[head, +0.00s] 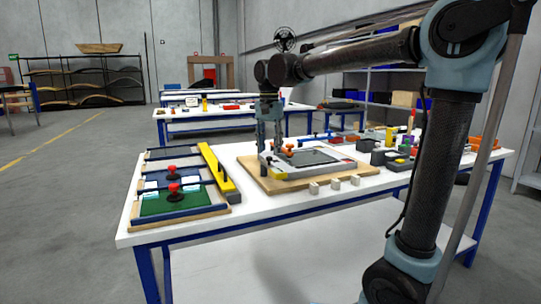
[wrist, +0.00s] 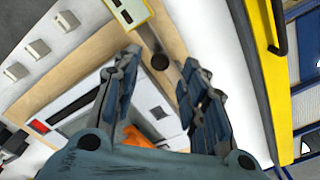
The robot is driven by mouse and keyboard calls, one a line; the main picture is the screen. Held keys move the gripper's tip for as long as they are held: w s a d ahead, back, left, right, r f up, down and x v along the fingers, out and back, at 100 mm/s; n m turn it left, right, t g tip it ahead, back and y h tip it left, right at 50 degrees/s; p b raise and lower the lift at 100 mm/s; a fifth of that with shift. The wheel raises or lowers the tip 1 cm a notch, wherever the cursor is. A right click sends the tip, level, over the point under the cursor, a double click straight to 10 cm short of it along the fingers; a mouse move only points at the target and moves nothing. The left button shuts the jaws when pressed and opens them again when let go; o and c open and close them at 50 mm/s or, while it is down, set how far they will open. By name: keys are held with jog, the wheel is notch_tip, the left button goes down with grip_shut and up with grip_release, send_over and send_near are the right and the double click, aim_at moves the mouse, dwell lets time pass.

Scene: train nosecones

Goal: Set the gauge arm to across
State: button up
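A pale grey flat fixture (head: 316,171) with a dark panel sits on a wooden board (head: 264,183) on the white table. In the wrist view a short brownish bar (wrist: 147,37) runs from a pale yellow block to a dark round knob (wrist: 160,62); this may be the gauge arm, but I cannot be sure. My gripper (head: 271,150) points down over the fixture's left end. In the wrist view my gripper (wrist: 161,65) is open, its fingertips apart either side of the knob. Contact is not clear. An orange part (wrist: 148,138) is partly hidden behind my gripper.
Three small pale blocks (head: 335,184) stand along the table's front edge. A yellow bar with a black handle (head: 219,174) and trays with red knobs (head: 173,188) lie to the left. Several dark boxes and coloured items (head: 392,160) crowd the right.

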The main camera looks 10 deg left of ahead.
aim_at(271, 165)
jog(key=shift+f, duration=1.5)
grip_shut()
jog(key=shift+a, duration=0.1)
